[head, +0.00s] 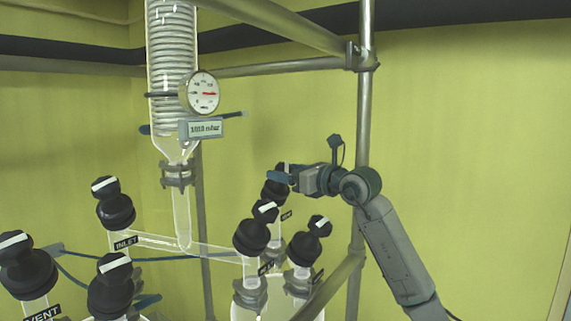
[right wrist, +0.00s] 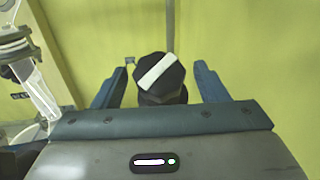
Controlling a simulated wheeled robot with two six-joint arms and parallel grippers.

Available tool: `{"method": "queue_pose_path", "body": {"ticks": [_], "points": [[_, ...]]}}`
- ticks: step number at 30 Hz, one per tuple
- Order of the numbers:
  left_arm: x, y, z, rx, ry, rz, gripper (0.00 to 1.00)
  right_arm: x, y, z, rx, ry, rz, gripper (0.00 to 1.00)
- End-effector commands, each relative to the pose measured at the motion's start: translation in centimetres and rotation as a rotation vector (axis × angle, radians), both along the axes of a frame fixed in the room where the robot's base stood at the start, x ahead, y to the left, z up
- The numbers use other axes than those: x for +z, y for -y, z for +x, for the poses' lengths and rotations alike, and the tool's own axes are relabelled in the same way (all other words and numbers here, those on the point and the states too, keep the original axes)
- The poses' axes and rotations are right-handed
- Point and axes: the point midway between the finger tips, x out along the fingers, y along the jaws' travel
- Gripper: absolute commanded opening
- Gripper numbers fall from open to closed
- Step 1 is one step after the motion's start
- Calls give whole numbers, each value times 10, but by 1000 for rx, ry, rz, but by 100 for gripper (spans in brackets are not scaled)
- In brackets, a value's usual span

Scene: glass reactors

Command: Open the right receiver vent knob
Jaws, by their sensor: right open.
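A black knob with a white bar on its cap (head: 272,196) stands at the back of the right-hand group, partly hidden by my right gripper (head: 285,178). In the right wrist view the same knob (right wrist: 160,77) sits between the two blue fingers of my right gripper (right wrist: 164,70). The fingers are open, with a gap on each side of the knob. Its white bar runs slantwise. The small label beside it is too small to read, so I cannot confirm that it is the right receiver vent. My left gripper is not in view.
Two more black knobs (head: 252,236) (head: 303,248) stand in front on glass necks. A glass condenser (head: 173,70) with a gauge (head: 201,93) hangs above. A metal post (head: 364,120) rises beside my right arm.

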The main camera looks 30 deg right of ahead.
Motion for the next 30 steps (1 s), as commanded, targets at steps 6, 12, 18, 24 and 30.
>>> {"method": "queue_pose_path", "body": {"ticks": [6,12,18,24,30], "points": [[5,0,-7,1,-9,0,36,0,-3,9,1,0,0,67],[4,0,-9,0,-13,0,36,-1,-3,9,0,0,-1,67],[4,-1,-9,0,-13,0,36,0,-3,9,0,0,-1,33],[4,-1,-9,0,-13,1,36,-1,-2,9,7,0,-4,22],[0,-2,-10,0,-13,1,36,-1,-1,9,93,5,-54,22]]}}
